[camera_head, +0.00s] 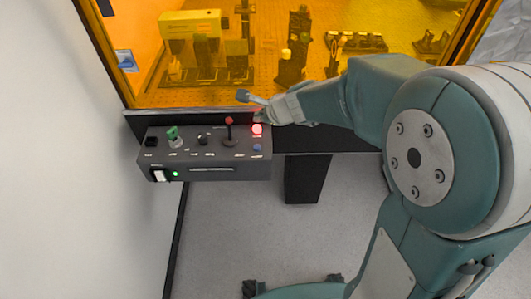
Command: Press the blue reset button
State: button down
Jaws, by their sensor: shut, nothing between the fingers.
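The blue reset button (257,148) is a small round cap at the right front of the dark control box's (205,172) top face. A lit red button (257,129) sits just behind it. My gripper (243,96) is shut and empty. In the picture it appears above and slightly left of the red button, apart from the blue button. How high it is over the box is hard to tell. The blue button is in clear view, with nothing covering it.
The box also carries a red-knobbed lever (229,130), a green knob (172,134), a black knob (203,139) and a white switch (160,175). An amber window (270,95) stands behind, with optical equipment inside.

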aim_at(258, 147)
jog(key=shift+w+a+f, duration=0.1)
jog(key=shift+a+f, duration=0.15)
jog(key=shift+a, duration=0.35)
notch_tip(258, 147, down, 8)
jog(key=shift+d, duration=0.15)
jog(key=shift+d+f, duration=0.15)
jog(key=shift+f, duration=0.15)
jog(key=shift+f, duration=0.1)
dwell(1.2)
jog(key=shift+f, duration=0.25)
